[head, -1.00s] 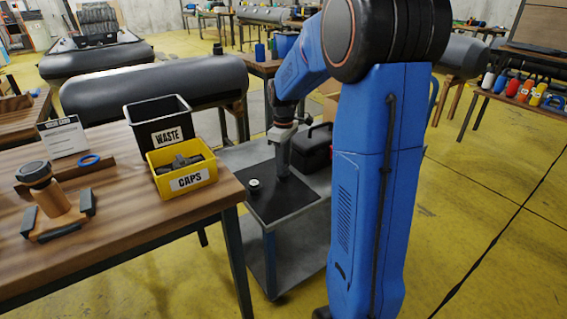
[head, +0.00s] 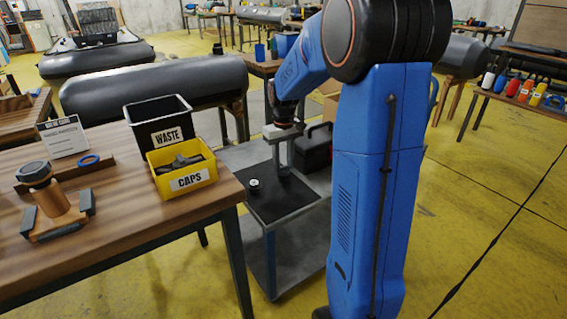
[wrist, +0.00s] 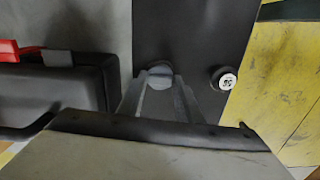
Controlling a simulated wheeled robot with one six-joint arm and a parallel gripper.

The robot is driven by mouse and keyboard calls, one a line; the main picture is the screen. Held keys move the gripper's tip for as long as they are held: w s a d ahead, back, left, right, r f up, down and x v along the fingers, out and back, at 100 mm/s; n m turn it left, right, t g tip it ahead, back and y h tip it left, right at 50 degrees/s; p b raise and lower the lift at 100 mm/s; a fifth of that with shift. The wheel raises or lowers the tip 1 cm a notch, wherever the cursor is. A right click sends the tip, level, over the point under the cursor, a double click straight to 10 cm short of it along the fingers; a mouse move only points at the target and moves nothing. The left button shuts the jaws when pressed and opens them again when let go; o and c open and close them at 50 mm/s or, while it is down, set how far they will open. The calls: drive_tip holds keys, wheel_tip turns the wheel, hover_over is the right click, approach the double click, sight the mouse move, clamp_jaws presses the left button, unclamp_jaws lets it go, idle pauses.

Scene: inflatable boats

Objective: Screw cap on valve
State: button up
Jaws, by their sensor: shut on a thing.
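My gripper (head: 284,174) points down over the black mat on the grey cart. In the wrist view its fingers (wrist: 158,78) are shut on a small grey rounded piece (wrist: 158,71), perhaps a cap; the fingers hide much of it. A small round black part with a white marked top (head: 254,186) sits on the mat beside the gripper, apart from it; it also shows in the wrist view (wrist: 224,79). On the wooden table, a dark-topped tan cylinder (head: 52,200) stands upright in a clamp-like holder. A yellow CAPS bin (head: 183,179) holds dark grey pieces.
A black WASTE bin (head: 160,122) stands behind the CAPS bin. A blue ring (head: 89,160) and a sign card (head: 63,136) are on the table. A black case (head: 316,148) with a red part in the wrist view (wrist: 12,50) sits near the gripper on the cart.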

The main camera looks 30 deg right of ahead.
sight(284, 166)
drive_tip(key=m, duration=0.4)
drive_tip(key=o, duration=1.1)
drive_tip(key=shift+r, duration=0.1)
drive_tip(key=shift+r, duration=3.95)
